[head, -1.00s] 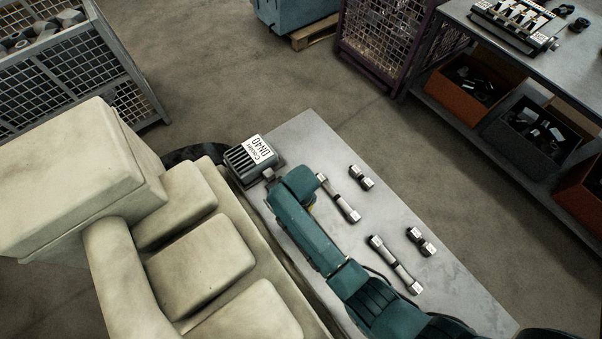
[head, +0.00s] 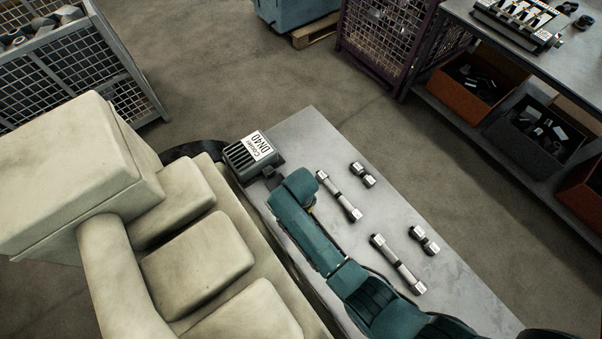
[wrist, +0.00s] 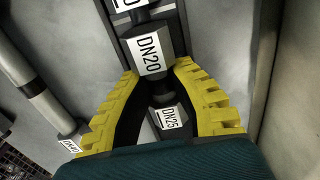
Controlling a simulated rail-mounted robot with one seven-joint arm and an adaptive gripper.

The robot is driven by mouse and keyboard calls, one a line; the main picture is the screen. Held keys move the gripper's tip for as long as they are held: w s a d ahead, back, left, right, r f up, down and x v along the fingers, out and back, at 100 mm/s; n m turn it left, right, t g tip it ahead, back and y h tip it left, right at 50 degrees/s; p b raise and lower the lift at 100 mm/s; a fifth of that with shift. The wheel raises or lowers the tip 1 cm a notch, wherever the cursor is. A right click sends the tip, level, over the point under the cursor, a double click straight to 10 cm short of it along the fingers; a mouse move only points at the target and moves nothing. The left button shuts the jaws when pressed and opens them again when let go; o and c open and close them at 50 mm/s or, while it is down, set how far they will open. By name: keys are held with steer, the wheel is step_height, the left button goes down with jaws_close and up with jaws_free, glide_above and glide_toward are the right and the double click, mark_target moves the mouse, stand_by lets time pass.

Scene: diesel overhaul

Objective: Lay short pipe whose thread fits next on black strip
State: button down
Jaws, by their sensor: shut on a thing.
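My gripper (wrist: 157,78) has its yellow fingers shut around a short pipe (wrist: 151,54) in the wrist view. The pipe's upper end is labelled DN20 and its lower end DN25, with a dark narrow middle. The black strip (wrist: 182,22) runs behind the pipe's upper end; I cannot tell whether they touch. Another labelled end (wrist: 128,4) shows at the top edge, just beyond the held pipe. In the head view my arm hides the gripper and most of the strip. The cooler (head: 252,154), labelled DN40, stands at the table's far left end.
Two long pipes (head: 340,196) (head: 398,264) and two short pipes (head: 362,175) (head: 424,241) lie apart on the grey table (head: 455,285). One long pipe also shows in the wrist view (wrist: 30,80). A beige machine (head: 195,270) borders the table's left side.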

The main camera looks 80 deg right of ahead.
steer(key=shift+f, duration=0.1)
stand_by(0.3)
steer(key=c, duration=1)
jaws_free()
steer(key=shift+c, duration=0.2)
step_height(320, 180, up, 12)
